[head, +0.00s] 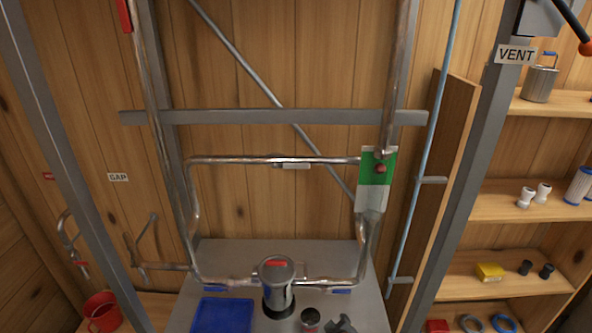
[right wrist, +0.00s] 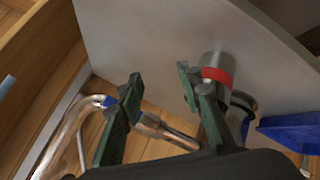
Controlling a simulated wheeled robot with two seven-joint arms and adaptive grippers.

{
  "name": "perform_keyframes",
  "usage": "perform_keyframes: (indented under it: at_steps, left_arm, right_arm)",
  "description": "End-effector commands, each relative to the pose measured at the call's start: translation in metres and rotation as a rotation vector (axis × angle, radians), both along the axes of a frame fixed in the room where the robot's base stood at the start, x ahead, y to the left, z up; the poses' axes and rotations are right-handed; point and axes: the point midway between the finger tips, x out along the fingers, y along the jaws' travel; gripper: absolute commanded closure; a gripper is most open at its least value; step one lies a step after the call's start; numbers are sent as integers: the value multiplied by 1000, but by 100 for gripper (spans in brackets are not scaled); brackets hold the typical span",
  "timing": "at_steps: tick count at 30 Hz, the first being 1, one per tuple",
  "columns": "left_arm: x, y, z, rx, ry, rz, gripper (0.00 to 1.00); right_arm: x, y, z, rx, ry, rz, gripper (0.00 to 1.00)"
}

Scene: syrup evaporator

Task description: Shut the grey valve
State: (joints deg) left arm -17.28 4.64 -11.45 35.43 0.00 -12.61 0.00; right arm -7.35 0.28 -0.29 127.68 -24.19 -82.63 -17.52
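I cannot tell for sure which part is the grey valve. A small pale grey piece (head: 294,166) lies along the upper horizontal pipe (head: 230,160) in the head view. A green and pale plate (head: 373,182) with a red-brown knob (head: 380,168) is at this pipe's right end. My right gripper (head: 340,325) is a dark shape at the bottom edge of the head view, low and far from both. In the right wrist view my right gripper (right wrist: 160,80) is open, with nothing between its fingers. My left gripper is not in view.
A grey cylinder with a red mark (head: 277,290) stands on the grey plate (head: 250,250); in the right wrist view the cylinder (right wrist: 217,72) is close beside one finger. A blue tray (head: 222,315) is left of it. Shelves (head: 520,205) and a VENT sign (head: 516,55) are right.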

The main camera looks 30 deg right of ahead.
Motion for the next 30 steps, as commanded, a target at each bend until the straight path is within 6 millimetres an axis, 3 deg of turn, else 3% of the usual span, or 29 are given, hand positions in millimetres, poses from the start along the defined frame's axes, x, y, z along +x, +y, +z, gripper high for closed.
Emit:
perform_keyframes:
  at_steps: [5,8,15,21,24,27,30]
  left_arm:
    - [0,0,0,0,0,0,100]
    - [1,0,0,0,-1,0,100]
    - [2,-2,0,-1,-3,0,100]
    - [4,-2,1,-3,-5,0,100]
    - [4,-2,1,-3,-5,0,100]
    - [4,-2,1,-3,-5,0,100]
    - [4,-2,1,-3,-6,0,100]
  right_arm:
    - [57,-10,54,-148,-59,16,67]
    - [95,-13,102,-269,-88,24,67]
    - [178,3,257,-612,-110,36,67]
    - [210,37,381,-857,-79,37,67]
    - [215,52,424,-940,-60,37,67]
    - [217,62,451,-992,-48,35,67]
    - [219,64,463,-1016,-39,34,67]
